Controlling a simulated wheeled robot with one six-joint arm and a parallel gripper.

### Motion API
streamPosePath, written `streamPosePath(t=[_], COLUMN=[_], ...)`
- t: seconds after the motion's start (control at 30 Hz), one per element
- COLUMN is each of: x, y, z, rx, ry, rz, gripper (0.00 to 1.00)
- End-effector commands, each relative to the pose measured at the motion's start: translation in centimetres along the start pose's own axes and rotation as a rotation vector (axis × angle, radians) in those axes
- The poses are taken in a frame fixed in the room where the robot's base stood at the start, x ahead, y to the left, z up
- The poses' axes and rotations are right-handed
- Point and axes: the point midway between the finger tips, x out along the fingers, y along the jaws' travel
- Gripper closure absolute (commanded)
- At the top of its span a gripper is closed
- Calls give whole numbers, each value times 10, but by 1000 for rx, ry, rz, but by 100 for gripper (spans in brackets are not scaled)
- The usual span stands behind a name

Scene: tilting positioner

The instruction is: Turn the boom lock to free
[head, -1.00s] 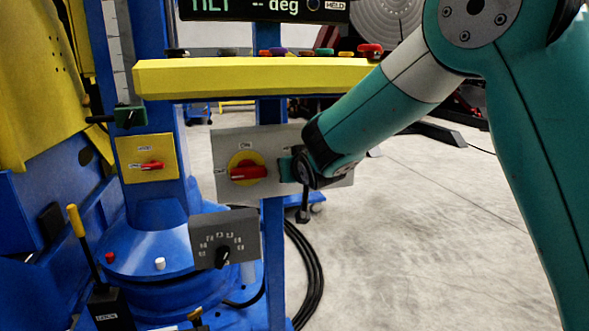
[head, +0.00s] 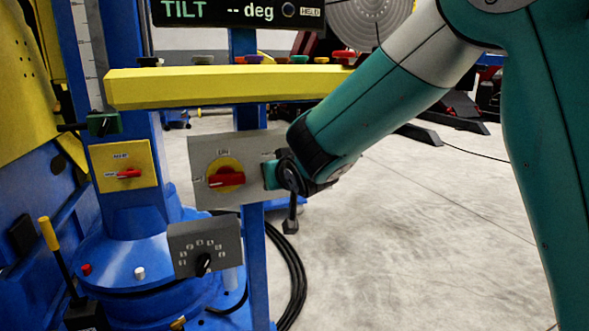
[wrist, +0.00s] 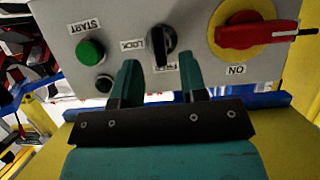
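A black rotary knob (wrist: 162,44) sits on a grey panel (wrist: 195,75) in the wrist view. A LOCK label is beside it, and a second label, partly hidden and apparently FREE, is below it. The knob's grip looks about upright in this view. My gripper (wrist: 158,66) is open, with its two teal fingers apart and the knob between and just beyond the tips. I cannot tell whether either finger touches it. In the head view my gripper (head: 271,175) is at the same grey panel (head: 212,150), and the knob is hidden behind it.
A red switch (wrist: 252,30) on a yellow disc, marked ON, is right of the knob. A green START button (wrist: 90,52) is to its left. A yellow rail (head: 220,85) with coloured buttons runs above the panel. A dial box (head: 205,250) is below left. Open floor lies right.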

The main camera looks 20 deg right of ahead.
Motion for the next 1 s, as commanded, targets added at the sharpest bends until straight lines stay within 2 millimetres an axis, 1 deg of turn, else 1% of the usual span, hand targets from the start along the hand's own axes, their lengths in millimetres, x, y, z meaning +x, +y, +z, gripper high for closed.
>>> streamPosePath(t=[0.03, 0.1, 0.3, 0.4, 0.5, 0.67, 1.0], x=[-16, -34, -82, -100, -112, -121, -121], y=[-1, -1, -2, -1, -1, 0, 0], z=[-3, -3, -2, -1, -1, 0, 1], rx=[0, -1, -1, -1, -1, -1, 0], ry=[1, 1, 2, 1, 0, -1, -1], rz=[-4, -4, -5, -4, -3, -1, 0], gripper=[61, 61, 61, 61, 61, 61, 61])
